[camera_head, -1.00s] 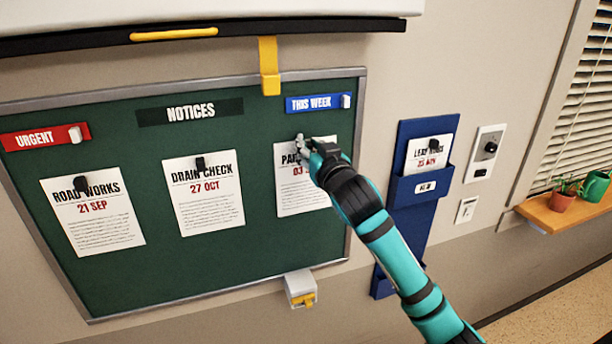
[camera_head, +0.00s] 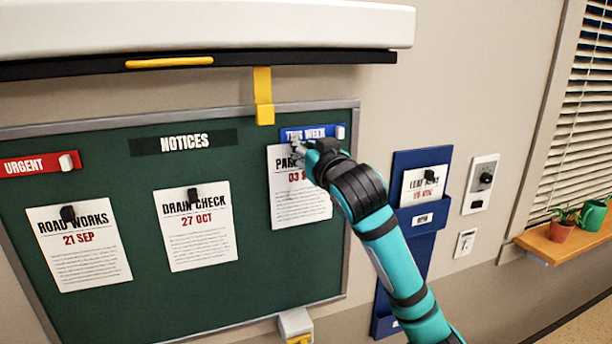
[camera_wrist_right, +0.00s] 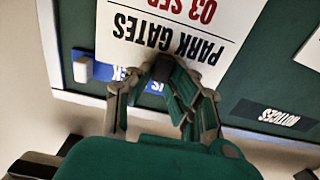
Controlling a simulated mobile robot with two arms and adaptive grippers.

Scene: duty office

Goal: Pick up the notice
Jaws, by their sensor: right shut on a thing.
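The notice is a white sheet headed PARK GATES (camera_head: 300,200) at the right side of the green notice board (camera_head: 150,290). My right gripper (camera_head: 303,150) is shut at its top edge, hiding part of the heading in the head view. In the right wrist view the notice (camera_wrist_right: 185,20) appears upside down, and the gripper (camera_wrist_right: 157,75) is closed at a dark clip (camera_wrist_right: 162,68) on its edge. The notice's top edge is close against the blue THIS WEEK label (camera_head: 305,133). Whether the sheet touches the board is unclear. My left gripper is out of view.
ROAD WORKS (camera_head: 80,250) and DRAIN CHECK (camera_head: 198,235) notices hang on the board, beside a red URGENT label (camera_head: 35,165). A white ledge with a yellow bracket (camera_head: 264,95) juts out above. A blue leaflet holder (camera_head: 415,215) and shelf (camera_head: 560,238) are right.

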